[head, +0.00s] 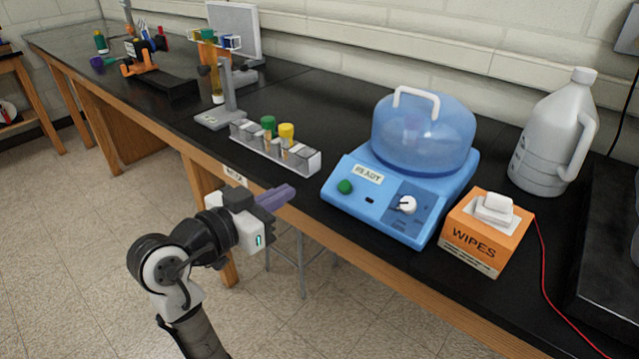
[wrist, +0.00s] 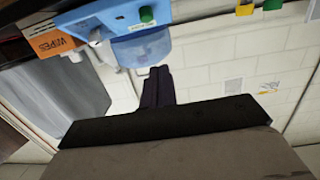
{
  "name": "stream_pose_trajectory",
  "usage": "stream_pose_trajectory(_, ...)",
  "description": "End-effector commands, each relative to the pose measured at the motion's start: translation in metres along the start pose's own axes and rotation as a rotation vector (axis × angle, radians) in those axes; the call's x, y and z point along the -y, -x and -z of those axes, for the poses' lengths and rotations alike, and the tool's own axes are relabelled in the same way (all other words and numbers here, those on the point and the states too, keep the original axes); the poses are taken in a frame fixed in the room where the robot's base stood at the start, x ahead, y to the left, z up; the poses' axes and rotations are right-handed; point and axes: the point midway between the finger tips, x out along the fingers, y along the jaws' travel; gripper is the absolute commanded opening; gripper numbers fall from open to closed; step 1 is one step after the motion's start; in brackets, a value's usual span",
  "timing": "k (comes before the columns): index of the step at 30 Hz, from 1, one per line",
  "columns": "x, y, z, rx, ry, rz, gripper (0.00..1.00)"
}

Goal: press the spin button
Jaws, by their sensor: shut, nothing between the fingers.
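The blue centrifuge (head: 380,205) stands on the black bench, with a translucent blue domed lid (head: 424,135) that is down. Its front panel has a round green button (head: 345,187) at the left, a READY label above it, and a white knob (head: 407,205) at the right. My gripper (head: 285,195) is shut and empty, in front of the bench edge, left of the green button and apart from it. In the wrist view the centrifuge (wrist: 110,17) appears upside down with the green button (wrist: 146,14) near the top, beyond my closed fingers (wrist: 158,85).
A tube rack (head: 275,150) with green- and yellow-capped tubes stands left of the centrifuge. An orange WIPES box (head: 487,235) stands to its right, with a white jug (head: 553,135) behind. A red cord (head: 548,270) runs over the bench at right.

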Motion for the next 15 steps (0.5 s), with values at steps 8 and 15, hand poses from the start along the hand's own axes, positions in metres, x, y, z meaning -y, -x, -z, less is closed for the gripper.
stream_pose_trajectory(8, -0.0094, -0.0022, -0.0055, 0.03, -0.006, -0.05, 0.0)
stream_pose_trajectory(15, -0.0091, -0.0048, -0.0049, 0.029, -0.004, -0.048, 0.0)
